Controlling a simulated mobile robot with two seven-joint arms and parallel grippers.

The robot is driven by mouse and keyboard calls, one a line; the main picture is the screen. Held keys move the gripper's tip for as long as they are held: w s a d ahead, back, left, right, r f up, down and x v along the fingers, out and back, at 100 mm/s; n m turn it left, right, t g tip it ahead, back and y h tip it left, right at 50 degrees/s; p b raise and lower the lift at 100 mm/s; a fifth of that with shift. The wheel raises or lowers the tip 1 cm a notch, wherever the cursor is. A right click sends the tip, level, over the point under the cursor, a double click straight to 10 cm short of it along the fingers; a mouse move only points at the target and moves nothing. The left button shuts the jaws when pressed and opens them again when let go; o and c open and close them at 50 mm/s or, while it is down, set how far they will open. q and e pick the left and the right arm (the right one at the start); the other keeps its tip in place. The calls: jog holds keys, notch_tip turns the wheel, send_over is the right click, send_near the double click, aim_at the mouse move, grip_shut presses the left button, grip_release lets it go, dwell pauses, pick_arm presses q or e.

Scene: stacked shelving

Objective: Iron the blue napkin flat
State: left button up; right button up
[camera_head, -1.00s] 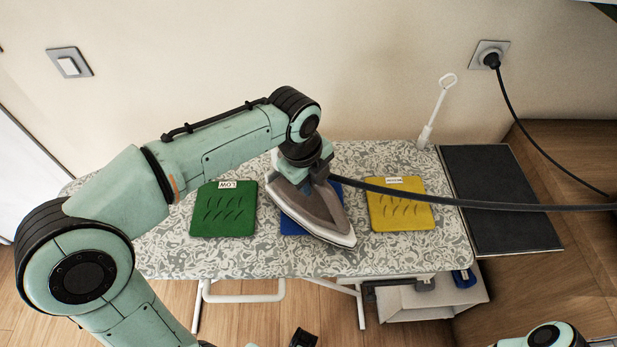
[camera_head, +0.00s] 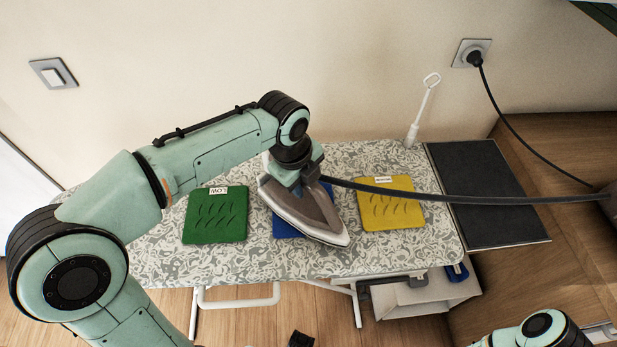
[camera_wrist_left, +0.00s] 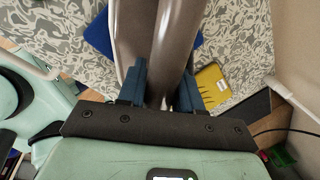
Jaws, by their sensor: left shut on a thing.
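The blue napkin (camera_head: 284,227) lies on the patterned ironing board (camera_head: 160,262) between a green and a yellow napkin. The iron (camera_head: 313,214) is over it and hides most of it; only blue edges show. I cannot tell whether the iron's sole touches the cloth. My left gripper (camera_head: 305,176) is above the iron. In the left wrist view its blue fingers (camera_wrist_left: 160,88) are shut on the iron's handle (camera_wrist_left: 172,50), and a blue corner (camera_wrist_left: 98,34) shows beside it. My right gripper is not clearly seen; part of my right arm is at the lower right.
The green napkin (camera_head: 215,216), labelled LOW, lies left, and the yellow napkin (camera_head: 391,205) right. The iron's black cord (camera_head: 450,198) runs right. A dark panel (camera_head: 485,193) adjoins the board's right end. A white rod (camera_head: 423,110) stands at the back. The board's front left is clear.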

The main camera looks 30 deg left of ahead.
pick_arm(q)
jog(key=shift+s+a+r, duration=0.1)
jog(key=shift+s+a, duration=0.05)
jog(key=shift+s, duration=0.1)
pick_arm(e)
jog(key=shift+f, duration=0.15)
pick_arm(q)
jog(key=shift+s+a+b, duration=0.2)
jog(key=shift+s+b, duration=0.15)
jog(key=shift+s, duration=0.05)
jog(key=shift+w+d+p, duration=0.5)
jog(key=shift+w+d, duration=0.1)
jog(key=shift+w, duration=0.2)
jog(key=shift+w+d+p, duration=0.3)
jog(key=shift+w+p, duration=0.15)
jog(key=shift+w, duration=0.2)
pick_arm(e)
jog(key=shift+w+r, duration=0.25)
jog(key=shift+r, duration=0.55)
jog(key=shift+r, duration=0.1)
pick_arm(q)
jog(key=shift+r+p, duration=1.2)
jog(key=shift+r, duration=0.35)
pick_arm(e)
jog(key=shift+w+r, duration=0.35)
jog(key=shift+r, duration=0.3)
jog(key=shift+w+r, duration=0.35)
jog(key=shift+r, duration=0.25)
